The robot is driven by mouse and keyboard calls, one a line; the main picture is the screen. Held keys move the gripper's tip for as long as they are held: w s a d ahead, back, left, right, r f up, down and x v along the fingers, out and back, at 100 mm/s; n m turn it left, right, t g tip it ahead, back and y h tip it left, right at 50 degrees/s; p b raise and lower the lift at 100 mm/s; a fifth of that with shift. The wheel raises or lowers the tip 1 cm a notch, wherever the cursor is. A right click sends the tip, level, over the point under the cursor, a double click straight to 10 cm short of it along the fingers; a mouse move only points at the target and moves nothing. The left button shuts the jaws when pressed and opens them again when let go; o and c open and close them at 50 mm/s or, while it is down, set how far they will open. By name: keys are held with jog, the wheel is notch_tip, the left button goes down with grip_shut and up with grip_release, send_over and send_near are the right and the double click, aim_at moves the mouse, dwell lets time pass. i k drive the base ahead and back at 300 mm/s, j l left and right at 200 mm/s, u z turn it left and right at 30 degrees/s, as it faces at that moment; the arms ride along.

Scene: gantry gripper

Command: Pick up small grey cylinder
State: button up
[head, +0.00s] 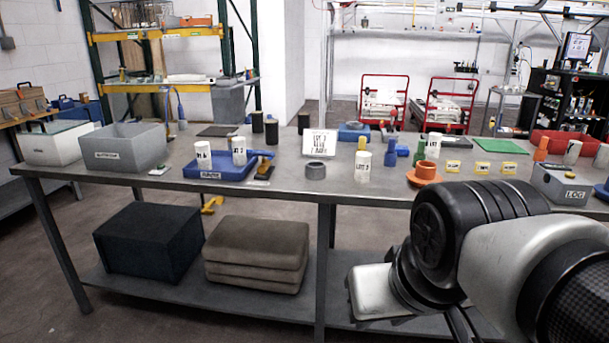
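A short, squat grey cylinder (316,172) stands on the near part of the grey metal table (280,190), in front of a white sign card. It looks dark on top, perhaps hollow. My arm fills the lower right of the head view, in front of the table. My gripper (462,325) shows only in part at the bottom edge, well below and to the right of the grey cylinder and apart from it. Its fingertips are cut off or hidden, so its opening cannot be made out.
A white sign card (319,142) stands behind the cylinder and a white labelled cylinder (363,167) to its right. A blue tray (220,172) is to the left, an orange flanged part (425,174) farther right. The tabletop around the cylinder's front is clear.

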aim_at(204, 162)
jog(key=j, duration=1.95)
